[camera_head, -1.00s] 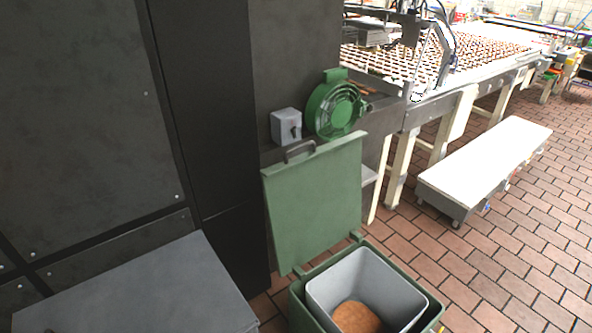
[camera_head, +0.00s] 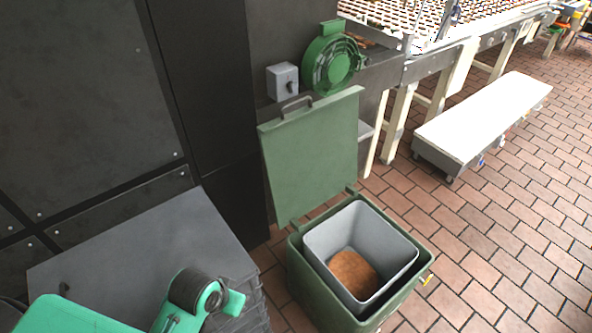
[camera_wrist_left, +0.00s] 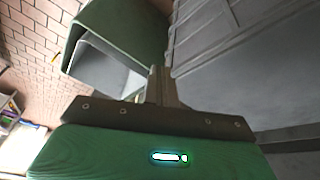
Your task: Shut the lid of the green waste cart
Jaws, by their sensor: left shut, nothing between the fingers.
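The green waste cart (camera_head: 310,285) stands on the brick floor with its lid (camera_head: 312,155) swung up, upright against the dark wall. A dark handle (camera_head: 297,106) is on the lid's top edge. A grey inner bin (camera_head: 393,262) sits in the cart, with brown contents (camera_head: 354,273) at its bottom. My left arm comes in at the bottom left in the head view. My left gripper (camera_wrist_left: 157,72) shows in the left wrist view, shut and empty, with the cart (camera_wrist_left: 128,22) beyond it, apart from it. My right gripper is not in view.
A grey box-like stack (camera_head: 140,245) stands left of the cart, under my left arm. A green round fan-like unit (camera_head: 333,62) and a grey switch box (camera_head: 283,82) are behind the lid. A white-topped low bench (camera_head: 485,118) is at the right. Floor right of the cart is clear.

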